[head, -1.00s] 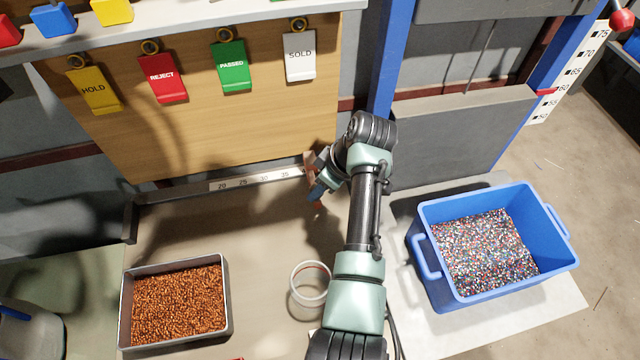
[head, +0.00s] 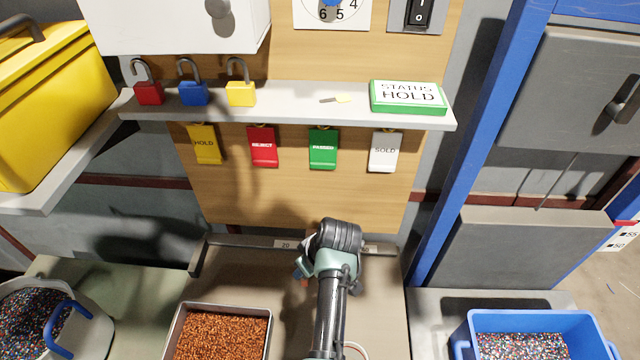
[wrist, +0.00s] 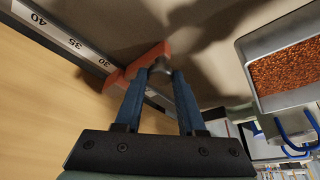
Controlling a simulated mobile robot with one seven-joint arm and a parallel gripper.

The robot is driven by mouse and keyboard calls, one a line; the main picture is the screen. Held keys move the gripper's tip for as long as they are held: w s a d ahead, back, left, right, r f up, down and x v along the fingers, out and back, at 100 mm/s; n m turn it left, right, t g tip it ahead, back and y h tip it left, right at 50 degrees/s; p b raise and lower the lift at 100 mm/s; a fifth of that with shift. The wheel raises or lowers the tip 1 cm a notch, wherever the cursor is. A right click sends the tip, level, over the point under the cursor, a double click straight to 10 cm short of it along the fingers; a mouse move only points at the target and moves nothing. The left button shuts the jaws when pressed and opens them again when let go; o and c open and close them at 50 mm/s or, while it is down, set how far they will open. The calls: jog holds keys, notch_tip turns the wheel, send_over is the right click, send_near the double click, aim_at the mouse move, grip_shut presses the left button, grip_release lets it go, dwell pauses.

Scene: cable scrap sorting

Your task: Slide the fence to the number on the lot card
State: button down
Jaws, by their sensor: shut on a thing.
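The fence (wrist: 150,58), an orange-red piece with a grey knob (wrist: 160,72), sits at the scale rail in the wrist view. My gripper (wrist: 160,80) has its blue fingers shut on the knob. The number strip (wrist: 72,43) reads 40, 35 and 30, and the fence's end lies just past the 30, on the lower-number side. Lower numbers are hidden there. In the head view the rail (head: 232,242) shows 20 to the left of my gripper (head: 303,272), and my arm covers the middle numbers. I see no lot card in these frames.
A metal tray of copper granules (head: 180,325) stands in front of the rail, left of my arm. A blue bin (head: 470,325) is at right. The bench between tray and rail is clear.

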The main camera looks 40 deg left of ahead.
jog(key=c, duration=0.5)
grip_release()
jog(key=v, duration=1.3)
jog(key=shift+p, duration=0.35)
